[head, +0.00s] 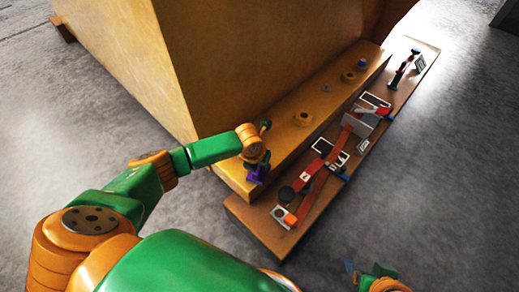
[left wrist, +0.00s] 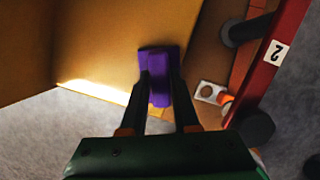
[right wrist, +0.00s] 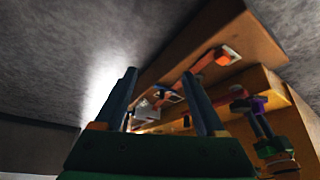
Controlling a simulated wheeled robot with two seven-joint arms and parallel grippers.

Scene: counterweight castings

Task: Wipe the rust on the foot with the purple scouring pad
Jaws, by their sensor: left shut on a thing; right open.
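The purple scouring pad (head: 258,174) is between the fingers of my left gripper (head: 256,168), at the near end of the yellow foot (head: 340,95). The left wrist view also shows the pad (left wrist: 158,62), with my left gripper (left wrist: 160,84) shut on it. The pad is over or against the foot's surface; I cannot tell whether it touches. No rust patch can be made out clearly; the arm and pad hide part of the foot's near end. My right gripper (head: 366,271) is open and empty, low at the bottom right, well away from the foot.
A large yellow casting (head: 240,60) rises behind the foot. Bolts and a raised boss (head: 303,118) stand on the foot. A wooden board (head: 245,213) beside it carries a red bar tool (head: 318,172), a black-handled tool (head: 403,70) and small parts. Grey floor is clear around.

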